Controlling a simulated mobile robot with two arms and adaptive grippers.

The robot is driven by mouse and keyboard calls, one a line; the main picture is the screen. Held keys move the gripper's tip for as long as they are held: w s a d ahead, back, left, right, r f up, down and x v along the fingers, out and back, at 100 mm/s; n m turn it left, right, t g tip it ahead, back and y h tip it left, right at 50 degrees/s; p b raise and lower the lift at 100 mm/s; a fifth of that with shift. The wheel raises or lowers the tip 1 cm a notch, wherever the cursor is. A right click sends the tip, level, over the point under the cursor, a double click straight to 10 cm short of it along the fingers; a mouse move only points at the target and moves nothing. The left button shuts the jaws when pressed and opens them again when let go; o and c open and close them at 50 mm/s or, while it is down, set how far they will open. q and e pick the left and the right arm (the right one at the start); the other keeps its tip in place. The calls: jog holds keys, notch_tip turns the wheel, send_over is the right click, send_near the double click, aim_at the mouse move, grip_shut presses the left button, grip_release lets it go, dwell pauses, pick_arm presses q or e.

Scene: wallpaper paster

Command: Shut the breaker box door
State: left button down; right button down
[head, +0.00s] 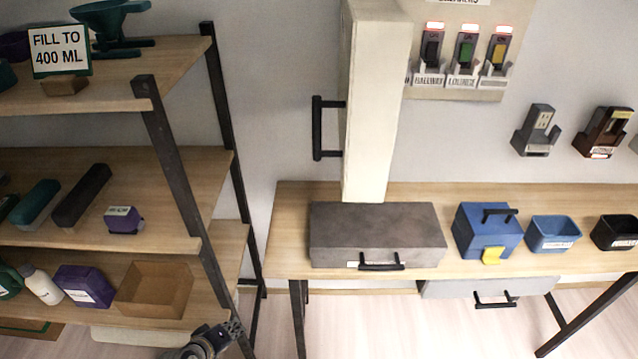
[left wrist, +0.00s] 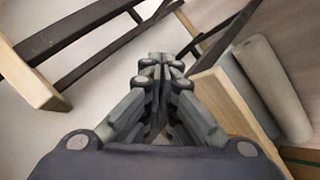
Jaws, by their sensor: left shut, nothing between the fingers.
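The breaker box door (head: 372,100) is a tall cream slab that stands open, jutting out from the wall above the table. Its black bar handle (head: 320,128) is on its left side. To its right are the breaker panel (head: 425,92) and its switches (head: 466,52), in plain view. My left gripper (head: 230,328) is low at the bottom edge of the head view, beside the shelf's lower front corner and well apart from the door. In the left wrist view its fingers (left wrist: 160,62) are together and empty. My right gripper is not in view.
A wooden shelf rack (head: 185,165) with several items stands left. The table (head: 290,215) carries a grey box (head: 375,225) below the door, a blue box (head: 478,232) and a blue bin (head: 553,235). Bare wall (head: 275,90) lies between rack and door.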

pick_arm(q)
jog(key=w+d+r+n+t+h, duration=0.1)
jog(key=w+r, duration=0.3)
jog(key=r, duration=0.3)
jog(key=w+d+r+n+t+h, duration=0.1)
jog(key=w+r+t, duration=0.15)
jog(key=r, duration=0.55)
jog(key=s+d+r+h+b, duration=0.1)
jog(key=s+d+r+h, duration=0.15)
jog(key=r, duration=0.75)
jog(key=s+d+r+m+h+b, duration=0.1)
jog(key=d+r+h, duration=0.25)
jog(key=r, duration=0.65)
jog(key=s+d+r+h, duration=0.2)
jog(key=d+r, duration=0.1)
jog(key=r, duration=0.8)
jog(key=s+d+p+x, duration=0.2)
jog(key=p+x, duration=0.2)
jog(key=x, duration=0.9)
jog(key=shift+t, duration=0.25)
jog(key=shift+s, duration=0.1)
